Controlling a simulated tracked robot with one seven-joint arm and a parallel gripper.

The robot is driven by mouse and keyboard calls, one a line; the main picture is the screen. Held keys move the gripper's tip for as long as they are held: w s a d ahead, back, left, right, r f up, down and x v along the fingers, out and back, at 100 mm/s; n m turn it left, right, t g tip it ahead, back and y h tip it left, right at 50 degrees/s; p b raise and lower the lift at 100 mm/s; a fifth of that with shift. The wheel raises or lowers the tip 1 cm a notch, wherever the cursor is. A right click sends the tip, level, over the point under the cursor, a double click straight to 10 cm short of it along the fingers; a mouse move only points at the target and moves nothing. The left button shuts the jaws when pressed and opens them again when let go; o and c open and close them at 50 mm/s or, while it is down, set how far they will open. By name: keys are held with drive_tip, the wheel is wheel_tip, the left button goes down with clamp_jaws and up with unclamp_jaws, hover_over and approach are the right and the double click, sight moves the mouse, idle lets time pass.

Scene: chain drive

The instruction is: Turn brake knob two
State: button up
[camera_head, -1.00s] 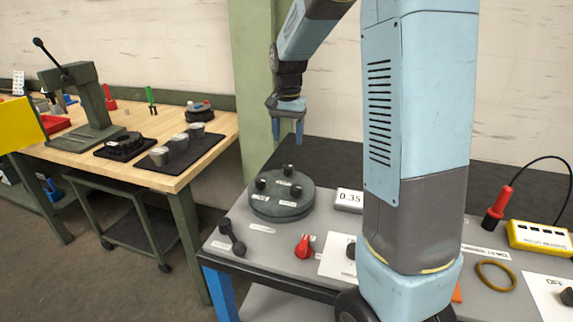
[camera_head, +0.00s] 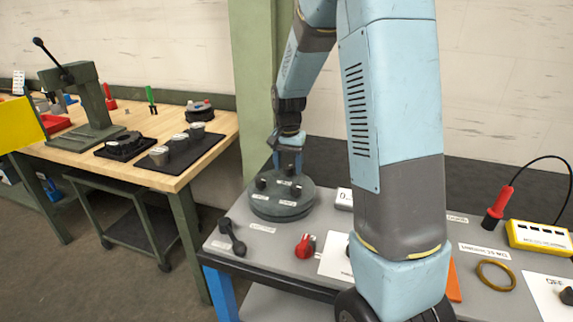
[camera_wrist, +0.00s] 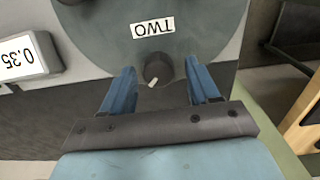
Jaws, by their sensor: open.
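A round grey-green brake unit (camera_head: 282,210) stands on the bench with small black knobs on its top. In the wrist view, the knob beside the upside-down "TWO" label (camera_wrist: 153,28) is brake knob two (camera_wrist: 158,70). It is dark and round with a pale pointer mark. My gripper (camera_wrist: 160,76) is open, with one blue finger on each side of this knob. I cannot tell whether the fingers touch it. In the head view my gripper (camera_head: 287,168) is over the far side of the unit and hides the knob there.
My arm covers the bench's middle.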

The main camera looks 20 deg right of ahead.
drive_tip(key=shift+c, duration=0.2)
drive_tip(key=c, duration=1)
drive_tip(key=shift+w+a+n, duration=0.1)
drive_tip(key=shift+n, duration=1.9)
drive_tip(key=o, duration=1)
drive_tip(key=shift+o, duration=0.2)
drive_tip(key=shift+r, duration=0.15)
